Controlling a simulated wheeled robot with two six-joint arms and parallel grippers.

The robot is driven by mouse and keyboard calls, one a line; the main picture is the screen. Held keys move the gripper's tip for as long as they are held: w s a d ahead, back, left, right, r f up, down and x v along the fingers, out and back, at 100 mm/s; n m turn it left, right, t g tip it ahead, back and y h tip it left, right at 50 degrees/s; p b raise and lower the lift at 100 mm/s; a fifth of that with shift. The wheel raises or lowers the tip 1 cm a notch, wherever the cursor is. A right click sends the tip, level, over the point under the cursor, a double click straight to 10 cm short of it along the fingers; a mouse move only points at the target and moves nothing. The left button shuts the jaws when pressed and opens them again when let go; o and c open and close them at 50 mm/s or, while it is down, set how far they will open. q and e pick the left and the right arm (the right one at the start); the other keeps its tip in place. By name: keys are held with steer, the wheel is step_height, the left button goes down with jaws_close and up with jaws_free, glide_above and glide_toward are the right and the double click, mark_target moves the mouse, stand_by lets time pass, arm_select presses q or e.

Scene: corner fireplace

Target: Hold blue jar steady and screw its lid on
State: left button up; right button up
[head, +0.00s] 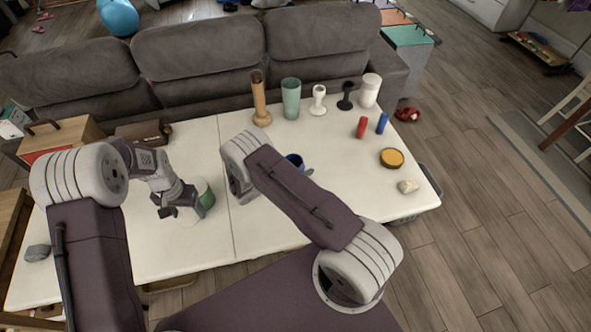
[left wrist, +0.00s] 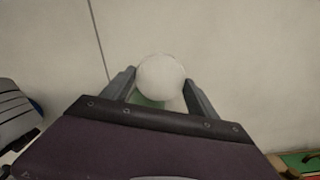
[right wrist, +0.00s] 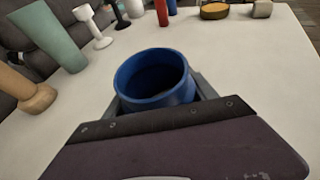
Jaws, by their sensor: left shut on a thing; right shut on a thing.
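The blue jar (right wrist: 155,83) stands open-topped between the fingers of my right gripper (right wrist: 157,92), which is shut on it. In the head view the jar (head: 294,160) is partly hidden behind my right arm, and that gripper is hidden too. My left gripper (head: 180,206) is shut on a white round-topped thing (left wrist: 160,76). Some green shows just below it in the left wrist view, and a green and white thing (head: 206,194) shows beside the gripper in the head view. I cannot tell whether the white thing is a lid. No lid is on the blue jar.
A wooden vase (head: 259,98), a green tumbler (head: 290,98), candle holders and a white cup (head: 370,90) stand along the table's back. Red (head: 361,127) and blue (head: 382,123) cylinders, a yellow-topped tin (head: 391,158) and a stone (head: 408,187) are at right. A box (head: 144,132) is back left.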

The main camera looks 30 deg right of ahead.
mark_target(300, 159)
steer(key=shift+r, duration=0.1)
step_height(300, 159, up, 4)
steer(key=shift+s+r, duration=0.1)
steer(key=shift+s, duration=0.05)
arm_select(q)
steer(key=shift+r, duration=0.1)
arm_select(e)
steer(key=s+d+r, duration=0.2)
steer(key=s+r, duration=0.4)
steer(key=s, duration=0.5)
steer(key=shift+d+r, duration=0.3)
steer(key=shift+d, duration=0.05)
steer(key=o, duration=0.7)
steer(key=shift+c, duration=0.2)
jaws_close()
